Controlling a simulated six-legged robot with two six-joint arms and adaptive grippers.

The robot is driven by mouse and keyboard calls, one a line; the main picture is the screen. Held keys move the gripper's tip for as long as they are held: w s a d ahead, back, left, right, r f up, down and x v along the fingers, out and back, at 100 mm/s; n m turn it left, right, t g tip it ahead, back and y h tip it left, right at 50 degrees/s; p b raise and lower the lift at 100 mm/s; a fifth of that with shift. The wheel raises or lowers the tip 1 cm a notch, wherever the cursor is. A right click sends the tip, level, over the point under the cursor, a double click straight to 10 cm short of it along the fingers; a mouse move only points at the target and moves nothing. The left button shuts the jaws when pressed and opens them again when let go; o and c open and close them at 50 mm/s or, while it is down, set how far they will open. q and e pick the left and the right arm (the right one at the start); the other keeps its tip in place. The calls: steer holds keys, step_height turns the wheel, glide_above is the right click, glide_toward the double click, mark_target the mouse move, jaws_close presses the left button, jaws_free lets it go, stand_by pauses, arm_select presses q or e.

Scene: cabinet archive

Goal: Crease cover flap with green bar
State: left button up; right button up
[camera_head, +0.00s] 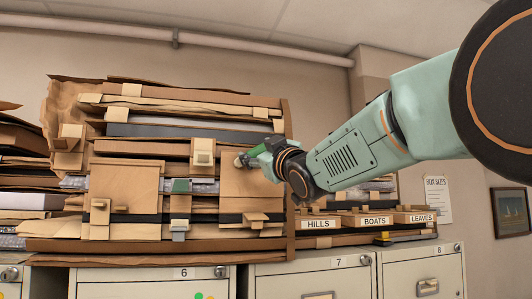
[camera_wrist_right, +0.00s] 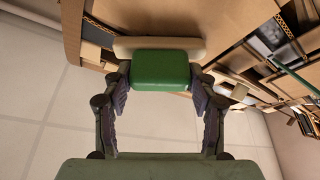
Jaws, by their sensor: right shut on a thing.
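My right gripper (camera_head: 264,156) reaches in from the right, to the upper right of the cardboard stack. It is shut on the green bar (camera_head: 256,151), a green block with a pale rounded strip at its far side. In the right wrist view the green bar (camera_wrist_right: 161,70) sits between both fingers, its pale strip close to the cardboard; I cannot tell whether they touch. A tan cardboard panel (camera_head: 238,188), possibly the cover flap, lies just below and behind the bar. A similar panel (camera_head: 124,180) is on the left. My left gripper is not in view.
Pale tabs (camera_head: 203,151) stick out of the stack front. Boxes labelled HILLS, BOATS (camera_head: 375,221) and LEAVES stand at right on the filing cabinets (camera_head: 150,283). Open air lies before the stack.

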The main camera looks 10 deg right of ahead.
steer(key=shift+a+f+b, duration=0.1)
steer(key=shift+a+b, duration=0.2)
steer(key=shift+a, duration=0.6)
steer(key=shift+a+b, duration=0.3)
steer(key=shift+a, duration=1.15)
steer(key=shift+s, duration=0.1)
